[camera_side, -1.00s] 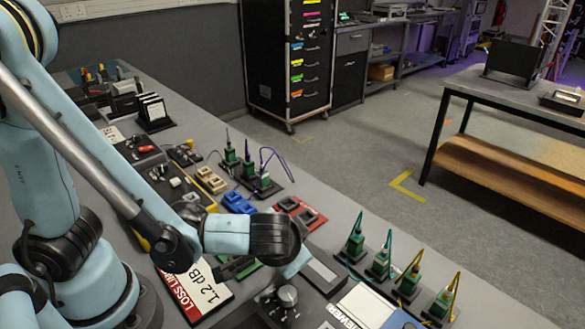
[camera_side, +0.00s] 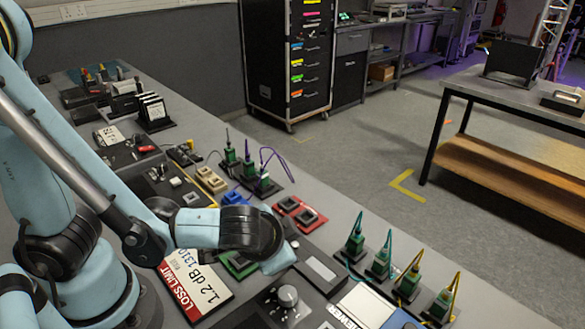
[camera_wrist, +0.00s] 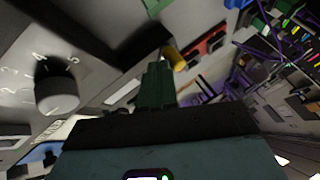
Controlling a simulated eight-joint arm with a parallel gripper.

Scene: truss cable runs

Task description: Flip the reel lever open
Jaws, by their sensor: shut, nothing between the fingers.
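I cannot pick out the reel or its lever for sure in either view. My gripper shows in the wrist view (camera_wrist: 157,85) as dark green fingers close together, shut and empty. A small yellow, rounded part (camera_wrist: 174,59) shows just beyond the fingertips; I cannot tell whether they touch or what it belongs to. In the side view, my wrist is over the bench, above a green piece (camera_side: 240,265) partly covered by the arm. The fingers are not clear there.
A grey dial (camera_side: 287,296) with numbers stands at the front; it also shows in the wrist view (camera_wrist: 57,88). A loss limit card (camera_side: 195,285) lies left of it. A red tray (camera_side: 300,215) and several green cable stands (camera_side: 380,262) are to the right.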

